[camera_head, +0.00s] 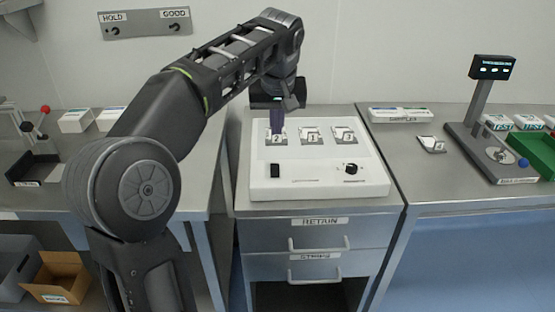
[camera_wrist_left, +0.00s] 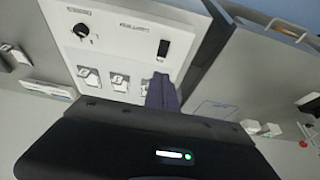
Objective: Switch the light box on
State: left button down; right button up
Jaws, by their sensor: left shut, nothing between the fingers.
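The light box (camera_head: 318,186) is a white, flat unit on the middle cabinet. A black rocker switch (camera_head: 275,171) sits at its front left and a black knob (camera_head: 351,169) at its front right. My left gripper (camera_head: 277,132) is shut and empty, pointing down over the card marked 2 at the box's back left, behind the switch. I cannot tell whether its tips touch. In the left wrist view the box (camera_wrist_left: 122,38) appears turned around, with the switch (camera_wrist_left: 163,48) apart from my fingers (camera_wrist_left: 161,93). My right gripper is not in view.
Cards marked 1 (camera_head: 312,136) and 3 (camera_head: 345,136) lie on the box. Drawers (camera_head: 318,236) are below it. A stand with a display (camera_head: 491,68) and a green tray (camera_head: 538,152) are at right. A cardboard box (camera_head: 58,280) is at lower left.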

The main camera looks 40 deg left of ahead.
aim_at(276, 166)
pick_arm(q)
jog(key=shift+f, duration=0.15)
jog(key=x, duration=1.4)
jog(key=shift+s+d+p, duration=0.15)
jog(key=shift+s+p, duration=0.15)
jog(key=shift+p, duration=0.05)
